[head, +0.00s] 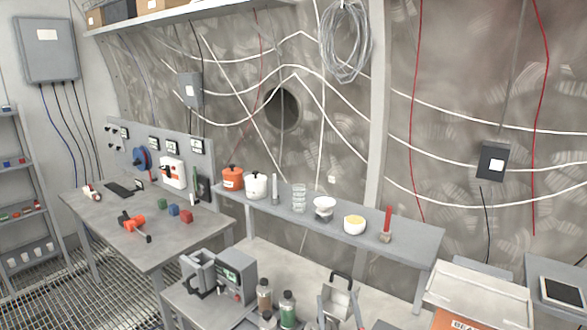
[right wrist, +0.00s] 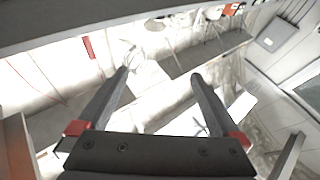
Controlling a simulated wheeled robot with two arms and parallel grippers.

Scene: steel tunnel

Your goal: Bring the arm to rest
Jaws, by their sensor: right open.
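My right gripper (right wrist: 162,76) shows in the right wrist view. Its two long dark fingers stand well apart, with red parts at their bases. It is open, and nothing is gripped between the fingers. Behind the fingers, the wrist view shows pale surfaces, blurred and tilted. I cannot clearly make out the right gripper in the head view. My left gripper is not in view.
A narrow grey shelf (head: 408,240) holds an orange pot (head: 232,179), a white pot (head: 256,186), a yellow-filled bowl (head: 354,223) and a red candle (head: 387,219). A workbench (head: 180,238) with coloured blocks stands left. A grey machine (head: 237,275) and bottles stand in front.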

